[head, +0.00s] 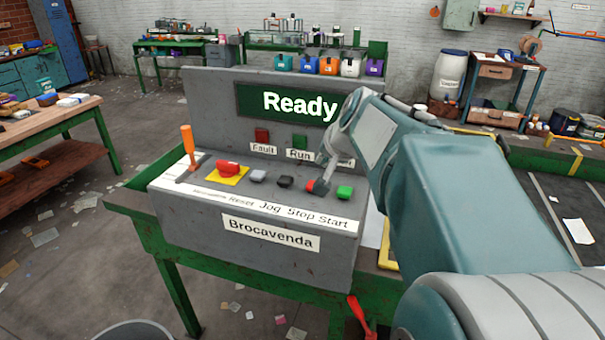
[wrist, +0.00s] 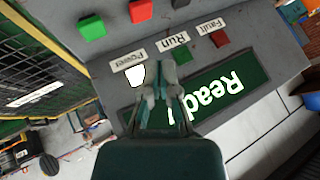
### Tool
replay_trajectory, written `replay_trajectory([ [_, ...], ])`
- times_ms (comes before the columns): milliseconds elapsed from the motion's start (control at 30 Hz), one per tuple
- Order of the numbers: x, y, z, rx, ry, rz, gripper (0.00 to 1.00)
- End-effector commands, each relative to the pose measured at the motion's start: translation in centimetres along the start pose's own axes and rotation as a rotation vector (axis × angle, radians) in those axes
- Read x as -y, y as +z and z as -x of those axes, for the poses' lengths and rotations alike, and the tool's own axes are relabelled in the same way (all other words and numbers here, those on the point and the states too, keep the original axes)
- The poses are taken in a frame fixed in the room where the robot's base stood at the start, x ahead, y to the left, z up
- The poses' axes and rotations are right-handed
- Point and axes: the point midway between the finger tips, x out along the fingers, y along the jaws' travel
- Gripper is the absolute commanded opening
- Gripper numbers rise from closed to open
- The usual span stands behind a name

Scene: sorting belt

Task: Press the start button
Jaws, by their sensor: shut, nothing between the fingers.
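The green start button (head: 344,191) is the rightmost button on the sloped top of the grey console, above the label "Start". It shows at the upper left in the wrist view (wrist: 92,26). In the wrist view the closed fingertips (wrist: 161,68) lie over the upright panel near the Power and Run labels, apart from the green button in the picture. The display (head: 290,103) reads "Ready".
Left of the stop button are a black button (head: 285,182), a grey button (head: 257,176), a red emergency knob (head: 227,168) on yellow and an orange-handled lever (head: 188,145). A red Fault lamp (head: 262,135) and green Run lamp (head: 300,141) sit on the upright panel.

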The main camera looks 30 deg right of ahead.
Motion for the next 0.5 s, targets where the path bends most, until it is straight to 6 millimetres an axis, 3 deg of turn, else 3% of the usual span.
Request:
replay_trajectory([
  [100, -2.0, -3.4, -0.8, -0.044, 0.006, -0.087, 0.0],
  [200, -3.0, -5.1, -1.1, -0.07, 0.005, -0.131, 0.0],
  [500, -3.6, -6.0, -1.3, -0.083, 0.004, -0.155, 0.0],
])
